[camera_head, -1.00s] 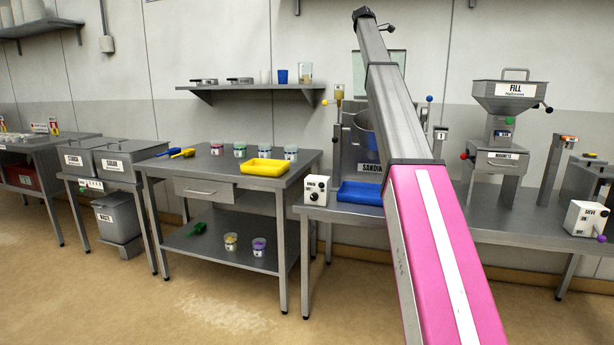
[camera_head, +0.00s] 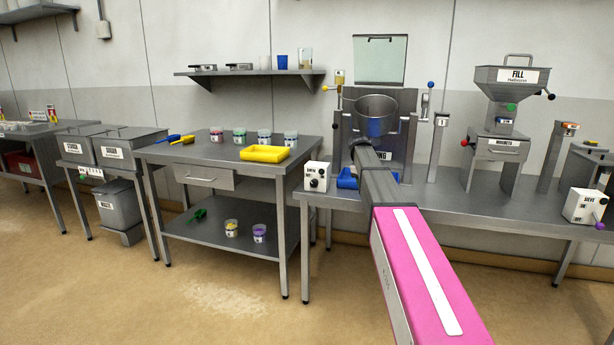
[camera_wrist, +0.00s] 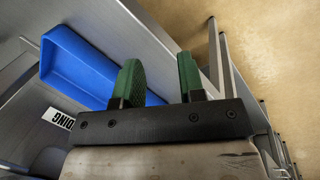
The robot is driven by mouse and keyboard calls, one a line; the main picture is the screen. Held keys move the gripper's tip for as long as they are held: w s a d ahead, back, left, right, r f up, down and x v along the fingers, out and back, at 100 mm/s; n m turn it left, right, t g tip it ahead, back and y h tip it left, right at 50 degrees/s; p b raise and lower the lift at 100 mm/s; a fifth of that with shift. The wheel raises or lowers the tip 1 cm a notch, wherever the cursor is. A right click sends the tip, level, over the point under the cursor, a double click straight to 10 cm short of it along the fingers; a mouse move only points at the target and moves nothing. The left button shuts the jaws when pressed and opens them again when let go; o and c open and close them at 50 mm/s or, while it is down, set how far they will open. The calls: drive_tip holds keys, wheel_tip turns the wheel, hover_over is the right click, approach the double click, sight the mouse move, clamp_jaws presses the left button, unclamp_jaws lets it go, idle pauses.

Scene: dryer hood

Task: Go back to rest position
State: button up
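My gripper (camera_wrist: 158,76) shows in the wrist view with two green fingers standing apart and nothing between them. It is open. A blue tray (camera_wrist: 75,62) lies beyond and to the left of the fingers in that view; whether the left finger touches it I cannot tell. In the head view my arm, with its pink section, reaches forward and hides my gripper. The blue tray (camera_head: 346,179) shows there only in part, beside my arm at the front of the right bench.
The right bench (camera_head: 470,205) carries a steel bowl machine (camera_head: 376,108), a FILL hopper (camera_head: 515,85) and white control boxes (camera_head: 317,176). The left table (camera_head: 200,151) holds a yellow tray (camera_head: 265,154) and several small cups. The floor in front is clear.

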drive_tip(key=s+a+f+m, duration=0.1)
drive_tip(key=s+f+m, duration=0.1)
drive_tip(key=s+f, duration=0.7)
drive_tip(key=s+a+f+m+y, duration=0.1)
drive_tip(key=s+a+f+m, duration=0.1)
drive_tip(key=s+f, duration=0.7)
drive_tip(key=s+a+f+m+y, duration=0.1)
drive_tip(key=s+f, duration=0.8)
drive_tip(key=s, duration=1.1)
drive_tip(key=shift+s+a+f+m+g, duration=0.2)
drive_tip(key=shift+s+a+m+g, duration=0.2)
drive_tip(key=shift+a+m, duration=0.55)
drive_tip(key=shift+d+m, duration=0.25)
